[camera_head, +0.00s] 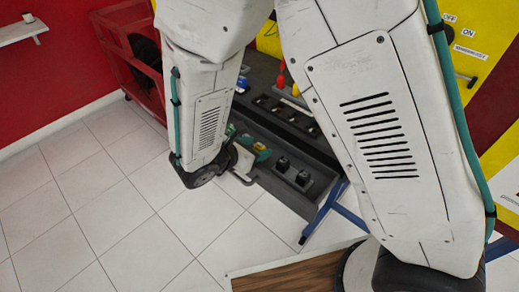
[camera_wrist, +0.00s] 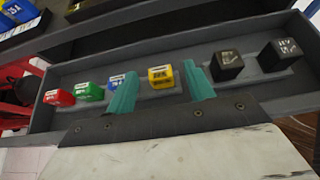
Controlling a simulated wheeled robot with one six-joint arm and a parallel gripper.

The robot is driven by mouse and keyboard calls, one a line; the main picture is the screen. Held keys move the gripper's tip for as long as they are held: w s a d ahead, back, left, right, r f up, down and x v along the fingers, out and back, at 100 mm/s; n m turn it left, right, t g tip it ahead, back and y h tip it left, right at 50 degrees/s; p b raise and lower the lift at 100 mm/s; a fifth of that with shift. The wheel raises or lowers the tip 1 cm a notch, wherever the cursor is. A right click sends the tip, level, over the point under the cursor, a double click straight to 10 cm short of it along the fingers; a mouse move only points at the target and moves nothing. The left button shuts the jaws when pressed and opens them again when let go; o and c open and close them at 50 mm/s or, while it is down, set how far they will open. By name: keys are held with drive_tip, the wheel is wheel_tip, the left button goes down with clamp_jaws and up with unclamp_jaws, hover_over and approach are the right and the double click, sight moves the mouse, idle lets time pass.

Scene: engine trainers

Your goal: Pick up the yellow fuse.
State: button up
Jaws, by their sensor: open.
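The yellow fuse (camera_wrist: 161,77) is a small block with a dark printed label. It stands in a grey tray (camera_wrist: 70,72), in a row with other blocks. In the wrist view my gripper (camera_wrist: 160,90) is open, with one teal finger left of the yellow fuse and one right of it. The fuse shows in the gap, apart from both fingers in the picture; how deep the fingers reach around it I cannot tell. In the head view my gripper (camera_head: 254,150) is at the tray, partly hidden by my arm.
Left of the yellow fuse stand a blue (camera_wrist: 116,81), a green (camera_wrist: 90,91) and a red fuse (camera_wrist: 59,97). Right of it stand two black blocks (camera_wrist: 228,65) (camera_wrist: 281,55). A red shelf cart (camera_head: 112,62) stands at the back left. Open tiled floor lies at left.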

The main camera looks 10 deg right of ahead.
drive_tip(key=c, duration=1)
drive_tip(key=shift+c, duration=0.2)
